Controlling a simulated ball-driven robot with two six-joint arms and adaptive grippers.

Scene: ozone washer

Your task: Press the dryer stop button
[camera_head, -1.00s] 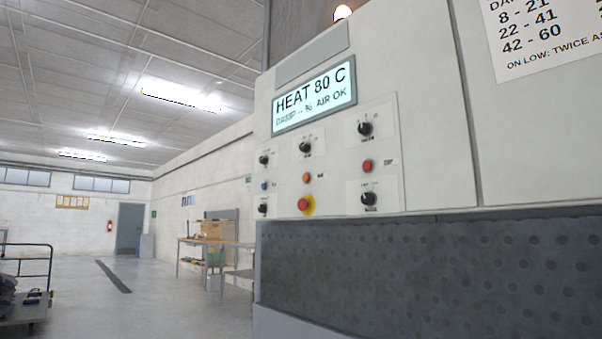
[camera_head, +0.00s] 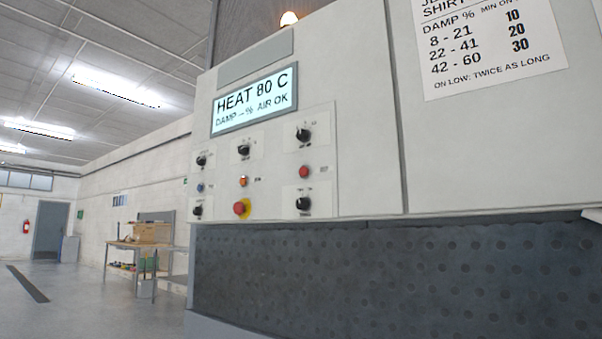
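The dryer (camera_head: 365,110) is a large pale cabinet filling the middle and right of the head view. A larger red button on a yellow ring (camera_head: 240,208) sits at the lower middle. An orange button (camera_head: 243,181) and a blue button (camera_head: 200,188) are to the left. Neither of my grippers shows.
A dark dimpled metal front (camera_head: 390,275) lies below the panel. A drying chart (camera_head: 490,45) is at upper right. A workbench (camera_head: 140,250) with a cardboard box stands beyond the dryer at left. Floor (camera_head: 80,295) at lower left is open.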

